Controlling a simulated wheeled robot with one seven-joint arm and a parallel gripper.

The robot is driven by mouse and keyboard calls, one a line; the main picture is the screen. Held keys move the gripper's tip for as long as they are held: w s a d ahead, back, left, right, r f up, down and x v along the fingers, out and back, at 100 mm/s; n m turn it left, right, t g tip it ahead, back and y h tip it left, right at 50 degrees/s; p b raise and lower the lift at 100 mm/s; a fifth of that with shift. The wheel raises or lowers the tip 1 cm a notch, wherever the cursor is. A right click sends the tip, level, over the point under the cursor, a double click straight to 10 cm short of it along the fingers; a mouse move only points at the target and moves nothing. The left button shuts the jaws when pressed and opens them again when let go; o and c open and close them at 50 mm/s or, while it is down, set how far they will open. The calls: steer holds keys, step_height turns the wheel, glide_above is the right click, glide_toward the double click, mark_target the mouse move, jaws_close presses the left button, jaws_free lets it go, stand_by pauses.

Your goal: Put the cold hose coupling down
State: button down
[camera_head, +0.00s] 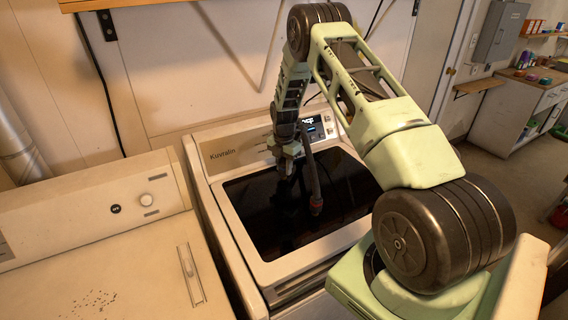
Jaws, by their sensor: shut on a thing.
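My gripper (291,152) is low over the dark glass lid of a washer. It points down and is shut on the cold hose coupling. A grey hose-like piece (311,172) with a dull reddish end (316,204) shows just right of my gripper, in front of the washer's control panel. I take this piece to be the coupling with its hose. Its lower end is over the dark lid; whether it touches the glass I cannot tell. The grip itself is small and dark in this view, so the contact between fingers and coupling is not clear.
The white washer (222,205) has a lit display (312,128) at its back. A second white machine (95,265) stands to the left. The wall is close behind both. A grey wall box (497,38) and a cabinet (500,115) are at the far right.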

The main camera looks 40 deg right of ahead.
mark_target(284, 162)
steer(key=c, duration=1.1)
jaws_free()
step_height(284, 162, up, 12)
steer(key=b, duration=0.5)
steer(key=s+a+r+m, duration=0.2)
steer(key=s+a+r, duration=0.1)
steer(key=a, duration=0.7)
steer(key=s+a+r+m+y, duration=0.1)
steer(key=s+a+r, duration=0.1)
steer(key=a, duration=0.8)
steer(key=s+a+r+m, duration=0.2)
steer(key=s+a+r, duration=0.1)
steer(key=a, duration=0.7)
steer(key=s+a+r+m, duration=0.1)
steer(key=s+a+m, duration=0.2)
steer(key=s+a, duration=0.7)
steer(key=s+a+m, duration=0.2)
steer(key=s+m, duration=0.2)
steer(key=s, duration=1.3)
steer(key=shift+f, duration=0.15)
